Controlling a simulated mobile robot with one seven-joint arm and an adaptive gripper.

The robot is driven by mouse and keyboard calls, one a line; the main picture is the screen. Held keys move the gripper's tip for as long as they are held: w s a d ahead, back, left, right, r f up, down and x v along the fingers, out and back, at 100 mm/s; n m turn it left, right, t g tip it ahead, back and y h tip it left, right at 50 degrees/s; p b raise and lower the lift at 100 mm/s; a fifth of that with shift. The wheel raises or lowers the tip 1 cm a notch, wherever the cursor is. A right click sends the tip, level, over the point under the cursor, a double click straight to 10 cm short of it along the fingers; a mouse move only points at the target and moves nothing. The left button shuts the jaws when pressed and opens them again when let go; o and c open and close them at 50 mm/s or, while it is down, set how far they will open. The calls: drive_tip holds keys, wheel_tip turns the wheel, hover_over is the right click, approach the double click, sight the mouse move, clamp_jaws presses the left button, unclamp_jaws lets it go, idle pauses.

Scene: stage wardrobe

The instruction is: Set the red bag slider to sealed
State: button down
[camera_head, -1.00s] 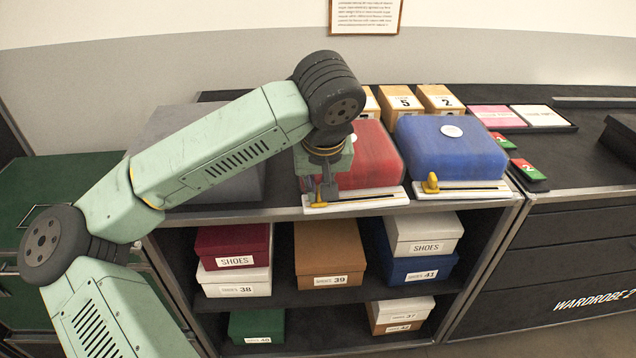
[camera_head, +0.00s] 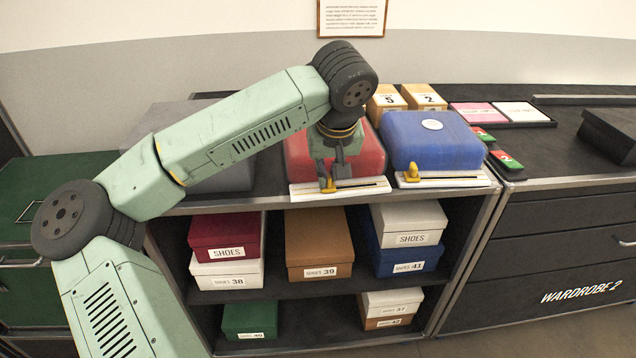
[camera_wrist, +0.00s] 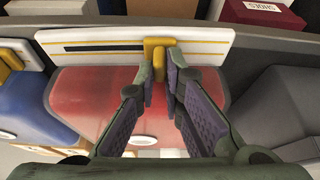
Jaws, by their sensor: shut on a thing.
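The red bag (camera_head: 300,152) lies on the counter, partly hidden behind my arm; its red top also fills the middle of the wrist view (camera_wrist: 95,95). A white slider track (camera_head: 365,186) runs along its front edge; it also shows in the wrist view (camera_wrist: 205,40). The yellow slider (camera_head: 328,187) stands left of the track's middle in the head view, with dark slot to its right. In the wrist view the slider (camera_wrist: 154,48) sits between my fingertips. My gripper (camera_head: 336,176) is shut on it, pointing down from above.
A blue bag (camera_head: 435,140) with its own track and yellow slider (camera_head: 412,173) lies close on the right. A grey bag (camera_wrist: 275,110) lies on the other side. Numbered boxes (camera_head: 425,97) stand behind. Shoe boxes (camera_head: 320,245) fill the shelves below the counter's front edge.

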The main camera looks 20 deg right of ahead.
drive_tip(key=d, duration=0.3)
drive_tip(key=s+d, duration=0.1)
drive_tip(key=d, duration=0.3)
drive_tip(key=s+d, duration=0.1)
drive_tip(key=d, duration=0.2)
drive_tip(key=shift+s+d, duration=0.15)
drive_tip(key=shift+d, duration=0.05)
drive_tip(key=c, duration=1.7)
unclamp_jaws()
drive_tip(key=shift+s+r, duration=0.1)
drive_tip(key=shift+r, duration=0.05)
drive_tip(key=v, duration=1.1)
drive_tip(key=shift+s+a+r, duration=0.1)
drive_tip(key=shift+s+r, duration=0.15)
drive_tip(key=shift+r, duration=0.1)
